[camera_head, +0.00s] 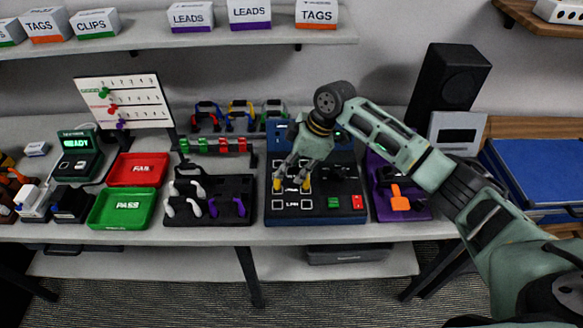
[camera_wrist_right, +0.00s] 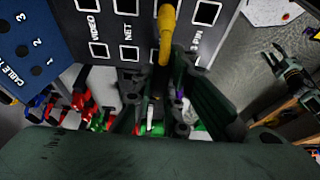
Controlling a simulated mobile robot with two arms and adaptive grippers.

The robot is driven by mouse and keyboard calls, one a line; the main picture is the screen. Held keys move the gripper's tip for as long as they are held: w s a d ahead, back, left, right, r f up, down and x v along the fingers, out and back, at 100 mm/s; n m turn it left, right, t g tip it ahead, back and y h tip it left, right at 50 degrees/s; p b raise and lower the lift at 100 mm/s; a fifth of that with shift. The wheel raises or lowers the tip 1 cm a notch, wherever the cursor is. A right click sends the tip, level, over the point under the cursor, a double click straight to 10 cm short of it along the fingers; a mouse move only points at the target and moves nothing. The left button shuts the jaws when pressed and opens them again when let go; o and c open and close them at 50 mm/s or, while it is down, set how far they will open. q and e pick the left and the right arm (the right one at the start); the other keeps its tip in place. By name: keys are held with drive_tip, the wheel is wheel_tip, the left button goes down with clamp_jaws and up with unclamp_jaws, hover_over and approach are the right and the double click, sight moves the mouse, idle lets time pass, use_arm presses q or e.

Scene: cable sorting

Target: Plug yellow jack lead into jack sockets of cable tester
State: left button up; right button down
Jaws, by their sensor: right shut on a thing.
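The cable tester (camera_head: 345,213) is a dark panel on a blue base, standing on the table in the head view. Its label panel (camera_wrist_right: 145,51) shows in the right wrist view, with square sockets marked VIDEO and NET. My right gripper (camera_head: 292,180) is over the tester's left part, shut on the yellow jack lead (camera_wrist_right: 167,35). Two yellow ends of the lead show in the head view, left (camera_head: 277,184) and right (camera_head: 306,184), close to the panel. I cannot tell whether they sit in sockets. The yellow lead hides one label.
A black cable holder (camera_head: 208,188) stands left of the tester, beside the green PASS tray (camera_head: 122,208) and red FAIL tray (camera_head: 137,169). A purple stand with an orange part (camera_head: 400,198) stands close on the right. A rack of coloured leads (camera_head: 240,123) stands behind.

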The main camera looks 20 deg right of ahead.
drive_tip(key=shift+f, duration=0.3)
idle(0.5)
drive_tip(key=shift+f+p, duration=0.15)
drive_tip(key=shift+p, duration=0.2)
idle(0.4)
drive_tip(key=c, duration=1.7)
unclamp_jaws()
drive_tip(key=shift+o, duration=0.7)
drive_tip(key=o, duration=0.5)
drive_tip(key=shift+c, duration=0.2)
